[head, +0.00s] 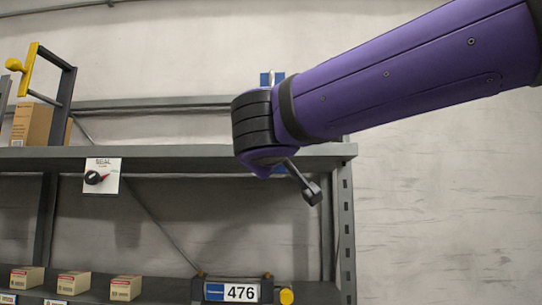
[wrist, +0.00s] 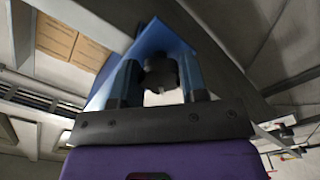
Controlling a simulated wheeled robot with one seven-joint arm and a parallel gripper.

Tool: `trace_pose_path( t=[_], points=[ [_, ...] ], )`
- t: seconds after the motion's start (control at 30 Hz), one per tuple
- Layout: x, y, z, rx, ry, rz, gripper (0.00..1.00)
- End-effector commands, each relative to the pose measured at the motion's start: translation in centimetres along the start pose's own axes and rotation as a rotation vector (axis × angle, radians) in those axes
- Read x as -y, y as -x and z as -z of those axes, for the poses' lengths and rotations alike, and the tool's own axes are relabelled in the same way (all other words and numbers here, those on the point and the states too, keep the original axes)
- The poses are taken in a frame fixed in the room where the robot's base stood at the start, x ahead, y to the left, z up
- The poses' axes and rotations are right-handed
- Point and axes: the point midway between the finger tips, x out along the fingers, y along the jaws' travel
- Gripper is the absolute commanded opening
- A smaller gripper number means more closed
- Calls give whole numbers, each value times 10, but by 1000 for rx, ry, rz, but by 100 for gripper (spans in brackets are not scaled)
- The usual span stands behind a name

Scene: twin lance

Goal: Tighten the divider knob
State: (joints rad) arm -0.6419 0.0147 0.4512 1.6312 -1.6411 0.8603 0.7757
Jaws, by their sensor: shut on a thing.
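In the wrist view, my gripper (wrist: 160,78) has one finger on each side of a dark round knob (wrist: 159,70) and is shut on it. A blue panel (wrist: 165,35) stands right behind the knob and fingers. I take this to be the divider and its knob. In the head view, my purple arm reaches in from the upper right to the right end of the upper shelf. The wrist hides the fingers and the knob there. How tight the knob is cannot be told.
The grey upper shelf (head: 190,152) carries a dial plate (head: 104,163), a cardboard box (head: 32,124) and a yellow-and-black frame (head: 27,68) at left. Small boxes (head: 74,283) and a "476" sign (head: 231,292) with a yellow knob (head: 287,296) are below. Wall space at right is clear.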

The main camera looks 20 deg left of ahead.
Motion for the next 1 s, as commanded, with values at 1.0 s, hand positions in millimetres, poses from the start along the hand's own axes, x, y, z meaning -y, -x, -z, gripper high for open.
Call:
trace_pose_path(
  t=[1.0],
  points=[
    [0,0,-1,2,-821,2,17]
  ],
)
